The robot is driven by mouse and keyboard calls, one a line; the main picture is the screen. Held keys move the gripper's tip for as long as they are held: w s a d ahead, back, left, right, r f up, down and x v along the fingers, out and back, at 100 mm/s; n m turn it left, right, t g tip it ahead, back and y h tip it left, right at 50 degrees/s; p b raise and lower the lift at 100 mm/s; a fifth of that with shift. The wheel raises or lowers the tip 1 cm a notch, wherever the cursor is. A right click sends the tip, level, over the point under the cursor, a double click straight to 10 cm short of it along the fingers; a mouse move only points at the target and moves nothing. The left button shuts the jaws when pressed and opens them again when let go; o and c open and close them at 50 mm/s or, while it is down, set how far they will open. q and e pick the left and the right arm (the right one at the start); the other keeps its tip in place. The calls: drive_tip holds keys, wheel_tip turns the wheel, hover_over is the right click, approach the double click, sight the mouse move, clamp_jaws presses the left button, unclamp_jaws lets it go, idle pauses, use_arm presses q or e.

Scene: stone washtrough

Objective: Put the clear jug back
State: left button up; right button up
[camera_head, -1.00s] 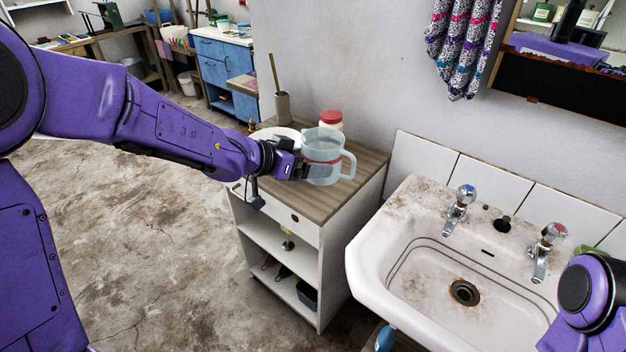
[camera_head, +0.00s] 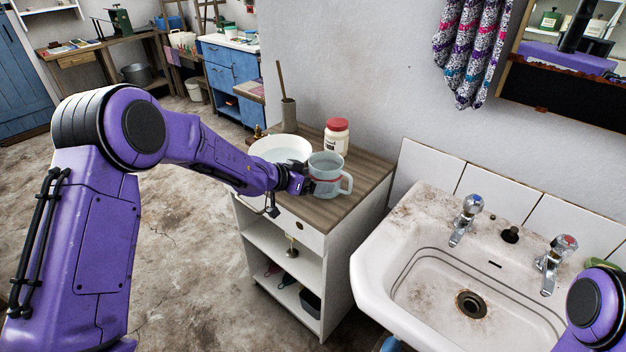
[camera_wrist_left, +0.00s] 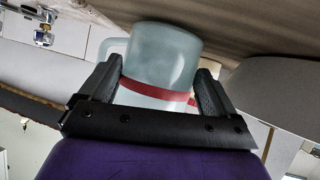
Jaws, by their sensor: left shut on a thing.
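The clear jug (camera_head: 327,171) is a pale see-through jug with a red band and a handle on its right. It is upright at the wood-topped cabinet (camera_head: 352,194), near the front edge of the top; I cannot tell whether its base touches the wood. My left gripper (camera_head: 308,180) is shut on the jug from the left. In the left wrist view the jug (camera_wrist_left: 160,68) sits between the two dark fingers (camera_wrist_left: 155,95), with the red band near them. My right gripper is out of view; only part of my right arm shows at the lower right.
A white bowl (camera_head: 281,148) stands left of the jug, and a red-lidded jar (camera_head: 337,136) behind it. A brown holder with a stick (camera_head: 289,112) is at the back. A stained sink (camera_head: 440,290) with two taps is to the right. The cabinet's right side top is bare.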

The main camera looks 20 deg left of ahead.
use_arm(q)
drive_tip(key=shift+f, duration=0.1)
drive_tip(key=o, duration=0.9)
drive_tip(key=shift+f, duration=0.15)
drive_tip(key=shift+s+r, duration=0.1)
drive_tip(key=shift+r, duration=0.35)
drive_tip(key=v, duration=1.2)
drive_tip(key=s+d+f+n+y, duration=0.1)
drive_tip(key=s+d+f+n, duration=0.2)
drive_tip(key=f, duration=0.6)
drive_tip(key=s+d+f+n+y, duration=0.1)
drive_tip(key=s+f+n, duration=0.35)
drive_tip(key=f, duration=0.55)
drive_tip(key=s+a+f+n+g+y, duration=0.1)
drive_tip(key=s+f, duration=0.3)
drive_tip(key=s, duration=0.5)
drive_tip(key=s+a+f+n+g+y, duration=0.2)
drive_tip(key=s+f+g+y, duration=0.1)
drive_tip(key=s, duration=0.7)
drive_tip(key=s+a+f+n+g+y, duration=0.1)
drive_tip(key=s+a+f+g+y, duration=0.1)
drive_tip(key=s+f, duration=0.4)
drive_tip(key=s+g+y, duration=0.1)
drive_tip(key=s+y, duration=0.1)
drive_tip(key=s, duration=0.1)
drive_tip(key=shift+s+f+n, duration=0.2)
drive_tip(key=shift+f+n, duration=0.15)
